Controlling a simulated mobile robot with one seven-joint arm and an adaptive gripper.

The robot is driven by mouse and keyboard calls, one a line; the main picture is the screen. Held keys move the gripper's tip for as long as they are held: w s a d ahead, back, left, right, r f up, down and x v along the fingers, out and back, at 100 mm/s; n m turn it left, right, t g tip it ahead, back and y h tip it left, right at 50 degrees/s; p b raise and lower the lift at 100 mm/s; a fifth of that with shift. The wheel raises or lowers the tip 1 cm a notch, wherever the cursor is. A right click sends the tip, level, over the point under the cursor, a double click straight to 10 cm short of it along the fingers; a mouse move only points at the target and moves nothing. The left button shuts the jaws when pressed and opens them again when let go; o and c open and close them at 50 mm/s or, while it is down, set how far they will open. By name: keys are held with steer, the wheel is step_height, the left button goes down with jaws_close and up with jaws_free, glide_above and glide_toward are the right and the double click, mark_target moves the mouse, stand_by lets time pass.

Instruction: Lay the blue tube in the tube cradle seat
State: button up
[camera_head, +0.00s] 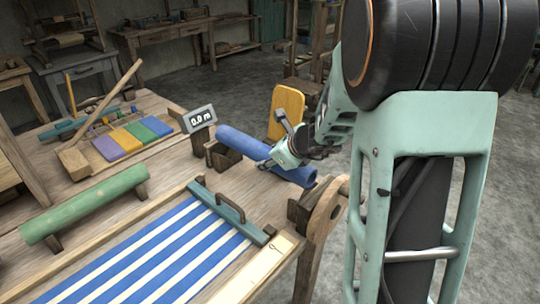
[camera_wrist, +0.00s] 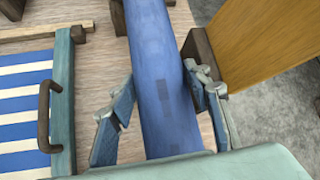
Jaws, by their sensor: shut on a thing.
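The blue tube (camera_head: 243,143) lies slanted near the right end of the table, its far end over a dark wooden cradle (camera_head: 222,156). In the wrist view the tube (camera_wrist: 155,50) passes between two dark wooden cradle blocks (camera_wrist: 197,47). I cannot tell whether its underside rests on the seat. My gripper (camera_head: 280,160) is shut on the tube near its right end, with one finger on each side; the wrist view also shows my gripper (camera_wrist: 162,100). The tube's underside is hidden.
A green tube (camera_head: 85,203) lies on wooden supports at left. Blue-and-white striped cloth (camera_head: 150,255) with a handled teal bar (camera_head: 228,212) lies in front. A yellow board (camera_head: 286,112) and wooden wheel (camera_head: 328,213) are close by.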

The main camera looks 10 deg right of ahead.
steer(key=shift+f+b, duration=2.3)
steer(key=shift+f, duration=0.15)
steer(key=o, duration=1.3)
steer(key=shift+o, duration=1.3)
steer(key=shift+s, duration=0.1)
steer(key=shift+v, duration=3.7)
steer(key=shift+r, duration=0.1)
